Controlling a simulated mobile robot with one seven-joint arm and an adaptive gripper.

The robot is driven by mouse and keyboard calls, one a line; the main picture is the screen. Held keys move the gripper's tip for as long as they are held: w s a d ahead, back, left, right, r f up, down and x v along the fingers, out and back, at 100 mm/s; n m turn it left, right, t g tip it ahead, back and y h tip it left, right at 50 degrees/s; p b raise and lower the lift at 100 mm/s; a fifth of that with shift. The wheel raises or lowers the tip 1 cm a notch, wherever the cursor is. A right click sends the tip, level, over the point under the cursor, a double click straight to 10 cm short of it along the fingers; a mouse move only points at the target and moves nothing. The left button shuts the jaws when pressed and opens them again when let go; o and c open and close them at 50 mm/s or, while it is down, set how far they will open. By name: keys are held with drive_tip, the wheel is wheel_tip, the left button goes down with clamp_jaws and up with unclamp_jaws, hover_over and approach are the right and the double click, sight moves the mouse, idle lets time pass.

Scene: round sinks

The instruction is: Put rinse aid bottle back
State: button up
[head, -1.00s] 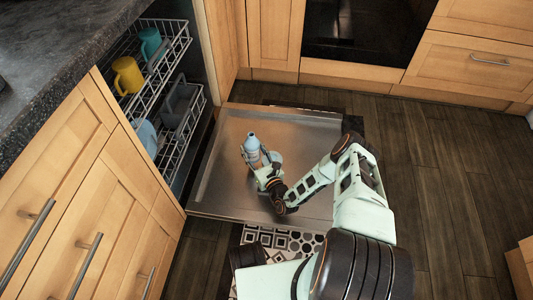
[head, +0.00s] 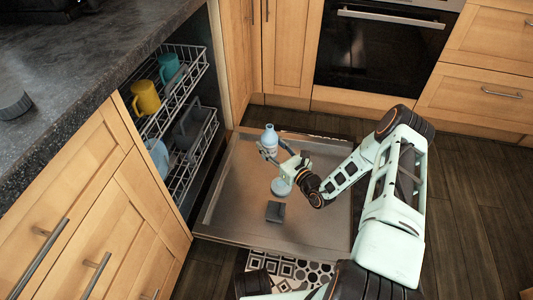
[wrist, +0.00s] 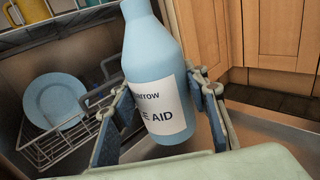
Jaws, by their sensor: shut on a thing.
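The rinse aid bottle (head: 270,139) is pale blue with a white label. My gripper (head: 279,155) is shut on it and holds it upright, apparently raised above the open dishwasher door (head: 232,212). In the wrist view the bottle (wrist: 152,62) stands between the two fingers of my gripper (wrist: 160,105). Its label partly reads "RINSE AID", with some letters hidden. Its cap is outside the wrist view.
Dishwasher racks (head: 196,150) at left hold a yellow mug (head: 146,97), a teal mug (head: 168,67) and a blue plate (wrist: 55,100). A dark countertop (head: 90,75) lies at left. An oven (head: 380,50) stands behind. Dark floor at right is clear.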

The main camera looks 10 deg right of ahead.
drive_tip(key=s+d+r+n+g+y, duration=0.1)
drive_tip(key=s+r, duration=0.3)
drive_tip(key=r, duration=0.5)
drive_tip(key=s+d+r+n+g+y+p, duration=0.1)
drive_tip(key=s+d+r+n+g+y, duration=0.1)
drive_tip(key=s+r, duration=0.3)
drive_tip(key=s+d+r+n+g+y, duration=0.1)
drive_tip(key=s+r, duration=0.4)
drive_tip(key=r, duration=0.8)
drive_tip(key=shift+d+r+n+g+y+p, duration=0.15)
drive_tip(key=shift+d+n+g+y+p, duration=0.35)
drive_tip(key=shift+y, duration=0.4)
drive_tip(key=shift+s+d, duration=0.15)
drive_tip(key=shift+d, duration=0.05)
